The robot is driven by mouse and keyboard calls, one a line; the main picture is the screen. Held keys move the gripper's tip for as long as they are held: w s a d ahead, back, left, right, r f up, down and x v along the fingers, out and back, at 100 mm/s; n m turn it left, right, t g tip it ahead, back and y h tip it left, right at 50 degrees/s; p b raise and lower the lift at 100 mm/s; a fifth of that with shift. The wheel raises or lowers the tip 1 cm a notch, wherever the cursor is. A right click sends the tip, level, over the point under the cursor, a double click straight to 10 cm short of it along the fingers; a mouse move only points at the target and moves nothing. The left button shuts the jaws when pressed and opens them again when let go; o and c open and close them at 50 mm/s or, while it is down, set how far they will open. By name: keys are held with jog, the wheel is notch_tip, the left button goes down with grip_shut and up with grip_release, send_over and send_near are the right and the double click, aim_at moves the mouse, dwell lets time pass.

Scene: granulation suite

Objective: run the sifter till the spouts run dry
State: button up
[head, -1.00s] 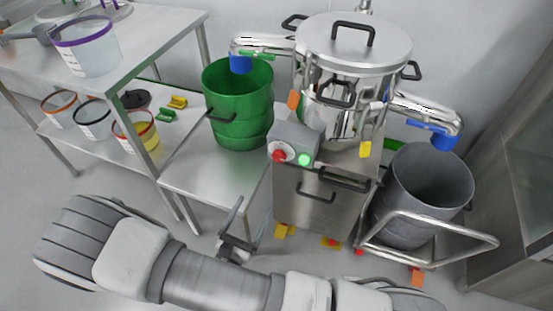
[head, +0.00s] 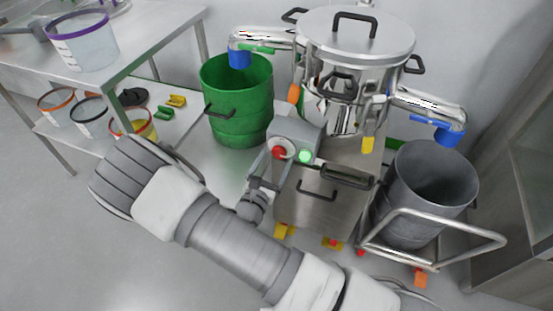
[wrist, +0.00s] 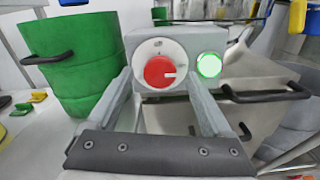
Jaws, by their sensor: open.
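The sifter (head: 355,50) is a steel drum with a lid, on a steel cabinet. Its control box has a red knob (head: 279,153) on a white dial and a lit green lamp (head: 305,156). My gripper (head: 268,170) is at the front of the box. In the wrist view the open gripper (wrist: 165,90) has one finger on each side of the red knob (wrist: 160,71); I cannot tell whether they touch it. The left spout (head: 238,58) has a blue end above the green bin (head: 237,110). The right spout (head: 447,137) has a blue end above the grey bin (head: 425,195).
The grey bin stands in a tubular steel trolley (head: 430,225). The green bin stands on a low steel table (head: 210,165). A steel bench (head: 130,50) at the left carries clear tubs. Floor is free at the lower left.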

jog(key=shift+w+d, duration=0.25)
jog(key=shift+w, duration=0.45)
grip_shut()
